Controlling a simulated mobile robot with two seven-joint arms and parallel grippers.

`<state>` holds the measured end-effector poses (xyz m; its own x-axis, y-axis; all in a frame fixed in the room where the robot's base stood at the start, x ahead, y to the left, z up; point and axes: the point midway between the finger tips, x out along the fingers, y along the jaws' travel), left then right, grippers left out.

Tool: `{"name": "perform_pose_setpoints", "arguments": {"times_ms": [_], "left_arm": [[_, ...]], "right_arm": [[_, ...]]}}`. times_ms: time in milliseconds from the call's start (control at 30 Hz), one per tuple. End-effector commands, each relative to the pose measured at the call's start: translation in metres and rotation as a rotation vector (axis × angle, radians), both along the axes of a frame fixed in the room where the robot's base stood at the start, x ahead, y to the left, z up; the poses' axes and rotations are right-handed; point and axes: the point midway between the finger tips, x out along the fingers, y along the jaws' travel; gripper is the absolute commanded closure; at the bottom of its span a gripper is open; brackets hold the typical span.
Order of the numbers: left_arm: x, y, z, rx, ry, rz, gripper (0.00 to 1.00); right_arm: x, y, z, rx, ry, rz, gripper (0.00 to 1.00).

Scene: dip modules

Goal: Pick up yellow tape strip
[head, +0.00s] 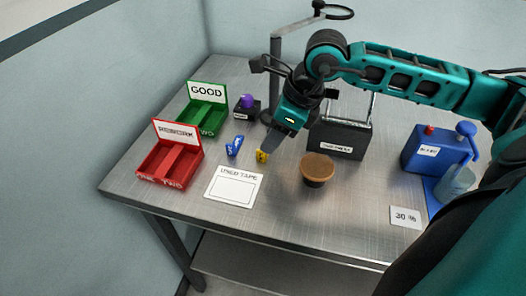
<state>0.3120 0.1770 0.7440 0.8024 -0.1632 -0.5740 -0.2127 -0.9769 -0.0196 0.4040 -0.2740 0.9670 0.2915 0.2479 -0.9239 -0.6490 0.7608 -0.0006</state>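A small yellow tape strip (262,156) is on the metal table near its middle, behind and right of the white USED TAPE card (234,187). My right gripper (267,148) reaches down from the upper right, with its grey fingertips right at the yellow strip. The fingers overlap in this view, so I cannot tell whether they are apart or closed on the strip. My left gripper is not in view.
A blue piece (235,146) stands left of the strip. A red REWORK tray (170,186), green GOOD tray (215,127), brown-topped round pot (318,167) and black box (340,140) surround the area. A blue dispenser (437,150) stands right.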

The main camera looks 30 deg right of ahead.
Motion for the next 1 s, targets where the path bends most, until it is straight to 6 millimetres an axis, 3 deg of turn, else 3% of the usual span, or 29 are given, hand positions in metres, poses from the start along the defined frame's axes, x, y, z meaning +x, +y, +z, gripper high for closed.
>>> {"name": "perform_pose_setpoints", "arguments": {"times_ms": [300, 600, 1000], "left_arm": [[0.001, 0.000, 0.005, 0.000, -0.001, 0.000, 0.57], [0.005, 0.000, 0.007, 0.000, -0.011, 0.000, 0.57], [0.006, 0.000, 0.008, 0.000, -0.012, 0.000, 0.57]], "right_arm": [[0.012, 0.013, -0.040, 0.003, 0.002, -0.001, 0.62], [0.014, 0.014, -0.046, 0.000, 0.000, 0.000, 0.62], [0.014, 0.014, -0.045, 0.000, 0.000, 0.000, 0.99]]}}
